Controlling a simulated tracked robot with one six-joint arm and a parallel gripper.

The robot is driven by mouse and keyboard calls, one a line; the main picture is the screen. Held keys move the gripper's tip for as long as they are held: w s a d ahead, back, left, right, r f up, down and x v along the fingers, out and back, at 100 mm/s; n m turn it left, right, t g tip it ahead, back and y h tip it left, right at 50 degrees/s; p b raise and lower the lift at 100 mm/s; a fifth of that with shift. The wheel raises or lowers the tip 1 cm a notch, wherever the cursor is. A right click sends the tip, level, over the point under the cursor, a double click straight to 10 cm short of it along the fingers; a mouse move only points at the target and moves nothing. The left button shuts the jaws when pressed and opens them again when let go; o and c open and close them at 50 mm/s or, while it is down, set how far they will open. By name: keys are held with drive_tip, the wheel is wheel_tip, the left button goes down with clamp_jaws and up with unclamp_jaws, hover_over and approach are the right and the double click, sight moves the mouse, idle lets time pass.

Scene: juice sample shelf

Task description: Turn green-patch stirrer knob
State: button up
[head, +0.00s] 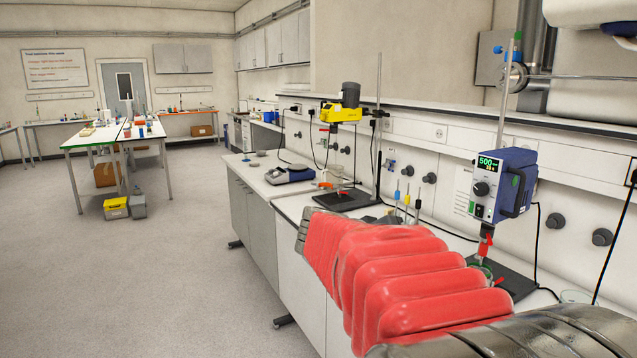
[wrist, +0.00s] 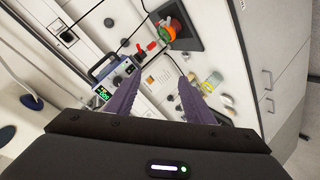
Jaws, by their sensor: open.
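A blue stirrer (head: 503,182) with a pale front hangs on an upright rod at the right in the head view. Its lit display reads 500, and a dark round knob (head: 481,188) sits below the display. The stirrer is beyond and left of the left finger. The head view does not show my gripper.
A yellow stirrer (head: 340,113) stands further back along the bench. A vessel with orange and green (wrist: 168,31) stands on a dark base in the wrist view. Cables hang along the wall. The floor at left is open.

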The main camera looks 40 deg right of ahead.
sight(478, 191)
drive_tip(key=d+r+m+g+h, duration=0.1)
drive_tip(key=d+r+h, duration=0.1)
drive_tip(key=d, duration=0.5)
drive_tip(key=d+r+m+h, duration=0.1)
drive_tip(key=d+r, duration=0.3)
drive_tip(key=d, duration=0.4)
drive_tip(key=shift+w+g+h, duration=0.3)
drive_tip(key=shift+g+h, duration=0.1)
drive_tip(key=shift+h, duration=0.5)
drive_tip(key=shift+d+r, duration=0.1)
drive_tip(key=d, duration=0.4)
drive_tip(key=s+d, duration=0.1)
drive_tip(key=d, duration=0.8)
drive_tip(key=shift+s+d, duration=0.2)
drive_tip(key=shift+d, duration=0.15)
drive_tip(key=shift+c, duration=0.5)
drive_tip(key=shift+a, duration=0.1)
drive_tip(key=c, duration=0.9)
